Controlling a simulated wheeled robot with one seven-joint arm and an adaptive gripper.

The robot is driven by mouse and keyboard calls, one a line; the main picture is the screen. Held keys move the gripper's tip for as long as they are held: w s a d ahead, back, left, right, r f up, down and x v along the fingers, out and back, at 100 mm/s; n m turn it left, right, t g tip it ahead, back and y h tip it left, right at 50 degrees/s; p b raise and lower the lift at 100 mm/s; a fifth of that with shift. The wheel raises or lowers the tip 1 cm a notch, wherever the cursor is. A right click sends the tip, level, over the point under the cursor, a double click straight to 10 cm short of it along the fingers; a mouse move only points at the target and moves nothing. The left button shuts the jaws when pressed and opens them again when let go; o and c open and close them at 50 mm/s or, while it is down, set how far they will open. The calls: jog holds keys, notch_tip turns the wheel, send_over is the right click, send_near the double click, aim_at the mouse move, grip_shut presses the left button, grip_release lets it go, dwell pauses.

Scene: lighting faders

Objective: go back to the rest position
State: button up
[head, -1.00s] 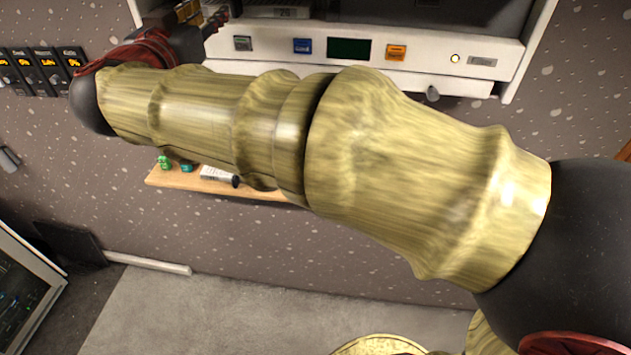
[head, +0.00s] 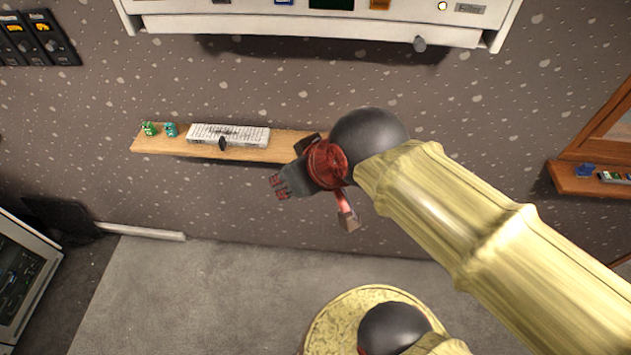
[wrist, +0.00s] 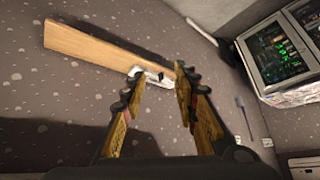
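My gripper (head: 313,205) hangs at the end of my gold arm, near the middle of the head view. It appears in front of and below the right end of the wooden wall shelf (head: 172,145). In the wrist view my gripper (wrist: 160,88) has its two fingers apart with nothing held between them. The shelf (wrist: 90,48) shows beyond the fingertips, apart from them. The left finger partly covers the white keyboard in that view.
The shelf carries the white keyboard (head: 230,134) and small green and teal figures (head: 150,128). A white panel (head: 230,22) is above. Black fader units (head: 42,38) hang at upper left. A screen (head: 22,275) stands at lower left. Grey carpet (head: 200,290) is clear.

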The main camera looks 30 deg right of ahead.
jog(key=shift+m+g+h, duration=0.4)
jog(key=shift+g, duration=0.3)
jog(key=s+d+f, duration=0.1)
jog(key=s+f, duration=0.1)
jog(key=s+d, duration=0.1)
jog(key=s, duration=0.1)
jog(key=shift+d+f, duration=0.3)
jog(key=shift+f, duration=0.1)
notch_tip(320, 180, down, 21)
jog(key=b, duration=2)
jog(key=shift+r+b, duration=0.2)
jog(key=shift+b, duration=0.15)
jog(key=shift+c, duration=1.4)
